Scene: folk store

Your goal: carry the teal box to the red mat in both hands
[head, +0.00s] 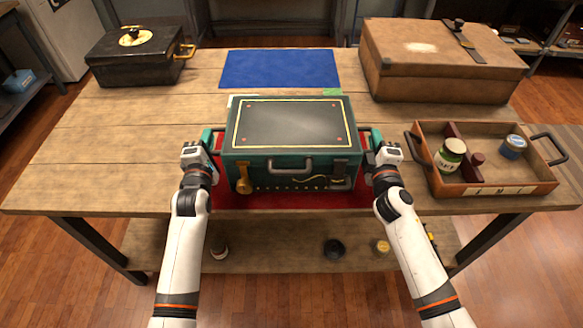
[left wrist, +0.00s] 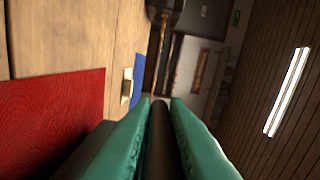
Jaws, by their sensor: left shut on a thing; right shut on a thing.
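The teal box (head: 290,130), with a dark lid panel, is over the red mat (head: 270,202) in the head view. The mat shows along its front and left side and also in the left wrist view (left wrist: 50,115). I cannot tell whether the box touches the mat. My left gripper (head: 209,143) is at the box's left side and my right gripper (head: 372,143) at its right side. In the left wrist view the left gripper's teal fingers (left wrist: 158,104) are closed around a dark bar, apparently the box's side handle. The right grip is partly hidden.
A blue mat (head: 280,69) lies behind the box. A black case (head: 138,57) stands at the back left, a brown case (head: 442,62) at the back right. A wooden tray (head: 509,190) with jars is close to my right gripper. The table's left part is clear.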

